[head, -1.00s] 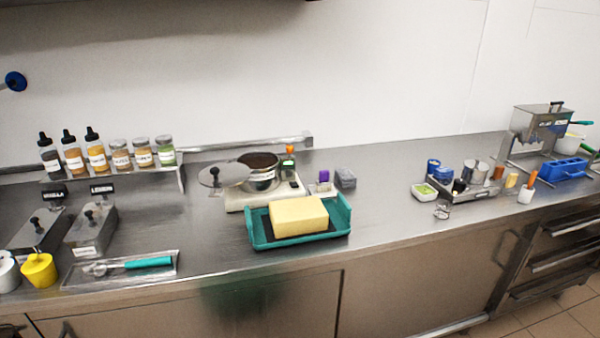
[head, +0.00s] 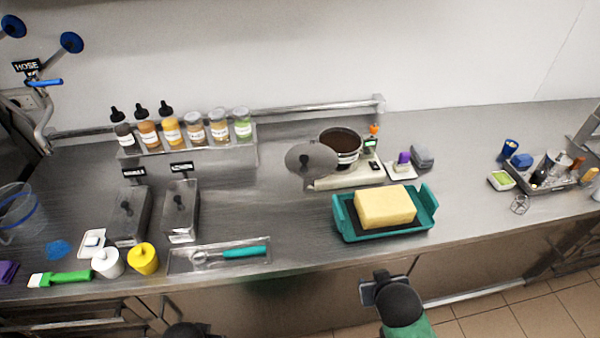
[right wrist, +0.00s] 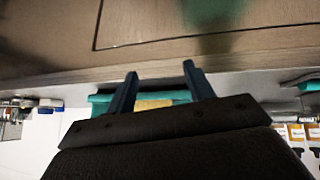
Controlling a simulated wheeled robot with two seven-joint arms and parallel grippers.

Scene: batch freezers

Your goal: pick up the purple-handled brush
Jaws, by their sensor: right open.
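No brush with a clearly purple handle shows. A purple item (head: 8,271) is cut off by the left edge of the head view, beside a green-handled brush (head: 62,278) with white bristles on the counter. A small upright purple block (head: 404,158) stands on a white dish by the scale; I cannot tell whether it is a handle. My right gripper (head: 383,288) is in front of the counter, far from both purple things. In the right wrist view it (right wrist: 160,82) is open and empty.
A teal tray (head: 427,222) with a yellow block (head: 385,206) sits near the counter's front. A steel tray (head: 180,268) holds a teal-handled tool. White and yellow pots (head: 143,259), lidded steel boxes (head: 182,212) and a clear jug (head: 18,225) crowd the left.

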